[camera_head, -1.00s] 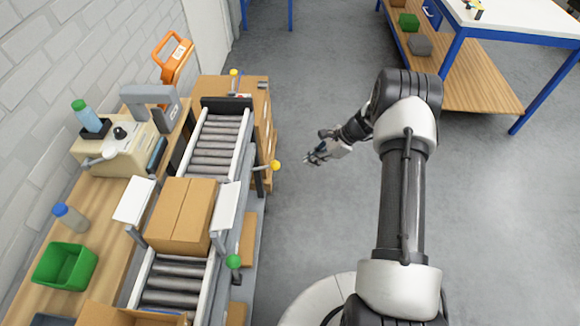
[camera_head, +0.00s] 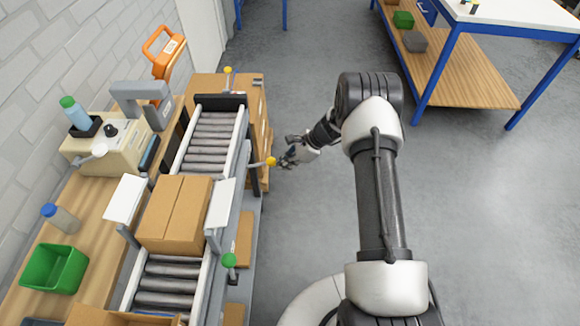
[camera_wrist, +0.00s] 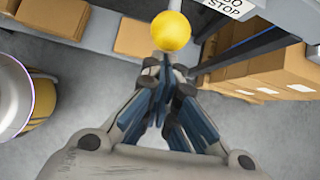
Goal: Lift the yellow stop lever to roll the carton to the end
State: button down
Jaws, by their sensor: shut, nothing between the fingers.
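The yellow-knobbed stop lever (camera_head: 271,161) sticks out to the right from the conveyor's side rail. Its round yellow knob (camera_wrist: 170,32) is large in the wrist view, just beyond my fingertips. My gripper (camera_head: 284,161) is shut and empty, just right of the knob; its fingers (camera_wrist: 165,72) point towards it. I cannot tell whether they touch. The brown carton (camera_head: 174,212) sits on the rollers (camera_head: 213,140) between two white side plates. The rollers beyond it are clear up to a black end stop (camera_head: 220,102).
A green-knobbed lever (camera_head: 229,260) is on the near side of the rail. Another yellow knob (camera_head: 228,70) stands by the far end. Stacked cartons (camera_wrist: 270,70) lie below the conveyor. The floor (camera_head: 300,225) right of the conveyor is open.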

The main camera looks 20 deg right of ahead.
jog(key=shift+r, duration=0.1)
notch_tip(320, 180, up, 6)
jog(key=w+a+h+p, duration=0.1)
jog(key=p, duration=0.3)
jog(key=shift+a+g, duration=0.3)
jog(key=shift+a, duration=0.05)
jog(key=shift+w+a, duration=0.1)
notch_tip(320, 180, down, 3)
jog(key=s+d+b, duration=0.1)
jog(key=d+b, duration=0.1)
jog(key=d, duration=0.1)
jog(key=w+a+r+p+v, duration=0.1)
jog(key=p+v, duration=0.1)
jog(key=v, duration=0.8)
jog(key=shift+s+a+p, duration=0.25)
jog(key=shift+s+p, duration=0.05)
jog(key=shift+p, duration=0.05)
